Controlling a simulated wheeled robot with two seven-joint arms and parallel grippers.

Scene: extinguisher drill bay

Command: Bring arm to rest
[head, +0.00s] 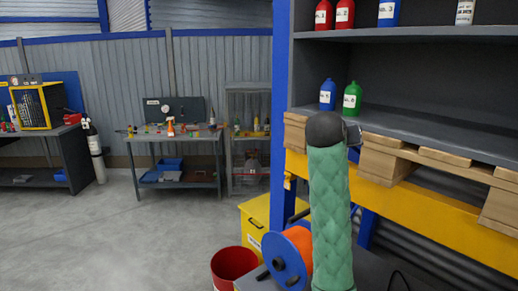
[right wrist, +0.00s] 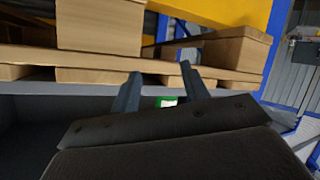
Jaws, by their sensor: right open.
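My right arm, in a green quilted sleeve, stands upright in the head view with its black wrist in front of the rack. My right gripper (head: 353,133) only partly shows there, in front of the pallet edge. In the right wrist view its two fingers (right wrist: 160,68) are apart, with nothing held between them. A small patch of a green bottle (right wrist: 168,101) with a white label shows beyond the fingers. My left gripper is in neither view.
The rack's shelf (head: 440,133) holds a blue bottle (head: 327,95) and a green bottle (head: 353,98) close behind my wrist. Wooden pallets (head: 385,160) lie below it. A red bucket (head: 234,265) and an orange-blue reel (head: 289,258) stand lower left. The floor at left is clear.

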